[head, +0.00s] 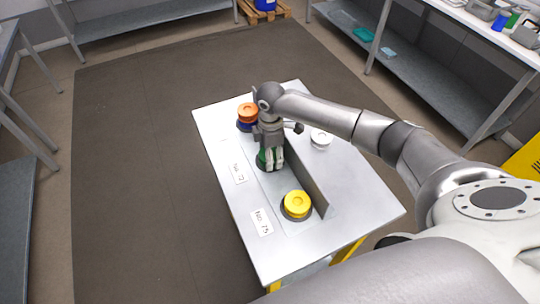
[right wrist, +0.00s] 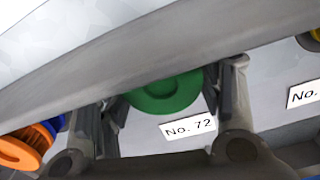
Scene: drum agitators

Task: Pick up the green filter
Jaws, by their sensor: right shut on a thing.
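The green filter (right wrist: 168,92) is round and sits between the two fingers of my right gripper (right wrist: 172,105) in the right wrist view. In the head view only a green edge of the filter (head: 262,160) shows beside the fingers. My right gripper (head: 271,160) points down at the table and is shut on the filter. Whether the filter touches the table is hard to tell. My left gripper is not in view.
The grey table (head: 350,210) carries an upright metal divider (head: 308,183) close beside the gripper. An orange filter (head: 247,112) stands behind, a yellow filter (head: 296,204) in front, and a white round part (head: 321,138) beyond the divider. Labels (head: 262,222) lie at left.

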